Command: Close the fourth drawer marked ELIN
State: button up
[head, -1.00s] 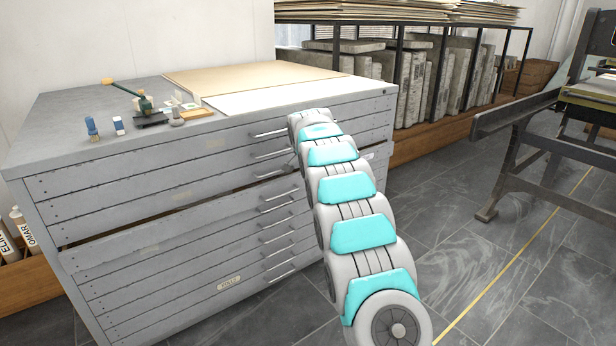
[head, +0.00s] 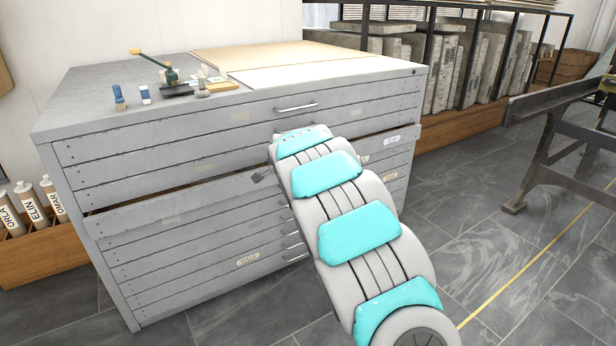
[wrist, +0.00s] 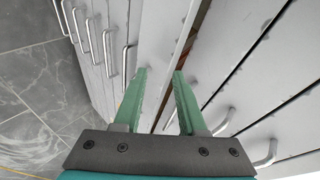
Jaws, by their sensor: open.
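A grey flat-file cabinet (head: 205,265) fills the left and middle of the head view. One drawer (head: 190,205) partway down stands out from the front, with a dark gap above its top edge. I cannot read ELIN on its front. In the wrist view the pulled-out drawer (wrist: 158,35) shows its edge beside a brownish gap. My gripper (wrist: 161,75) is open and empty, its green fingers near this edge; I cannot tell if they touch it.
Tools (head: 172,82) and boards (head: 265,58) lie on the cabinet top. Name-marked tubes, one apparently reading ELIN (head: 32,205), stand in a wooden box at left. Bar handles (wrist: 110,45) stick out near my gripper. A press frame (head: 545,150) stands at right; the floor between is clear.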

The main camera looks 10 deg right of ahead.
jog(key=s+d+f+m+t+h+b, duration=0.2)
jog(key=d+f+m+t+h+b, duration=0.2)
jog(key=d+f+m+t+h, duration=0.45)
jog(key=shift+w+d+r+m+g, duration=0.35)
jog(key=shift+w+r, duration=0.2)
jog(key=shift+w, duration=0.55)
jog(key=shift+w+d+r+m+g, duration=0.2)
jog(key=shift+w+r+m+g, duration=0.25)
jog(key=shift+w, duration=0.65)
jog(key=shift+w+d+r+m+g, duration=0.3)
jog(key=shift+w+r, duration=0.3)
jog(key=shift+w, duration=0.5)
jog(key=shift+c, duration=0.3)
grip_shut()
jog(key=shift+f, duration=0.1)
